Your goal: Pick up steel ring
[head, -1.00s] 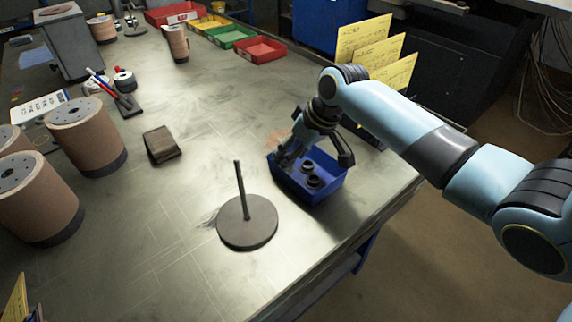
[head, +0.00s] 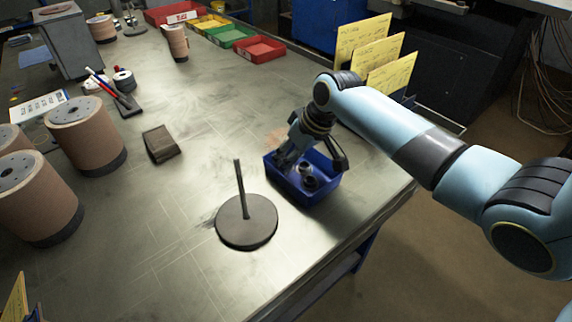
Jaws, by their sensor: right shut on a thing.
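My right gripper (head: 310,158) reaches down into a small blue bin (head: 325,190) near the right edge of the bench. It is shut on a steel ring (head: 305,169) inside the bin, partly hidden by the fingers. A second dark ring (head: 310,183) lies in the bin just in front of it. My left gripper is not in view.
A round dark base with an upright rod (head: 246,222) stands left of the bin. A brown block (head: 161,144) lies farther left. Large brown rolls (head: 85,135) line the left side. Yellow cards (head: 362,45) stand behind the arm. The front bench top is clear.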

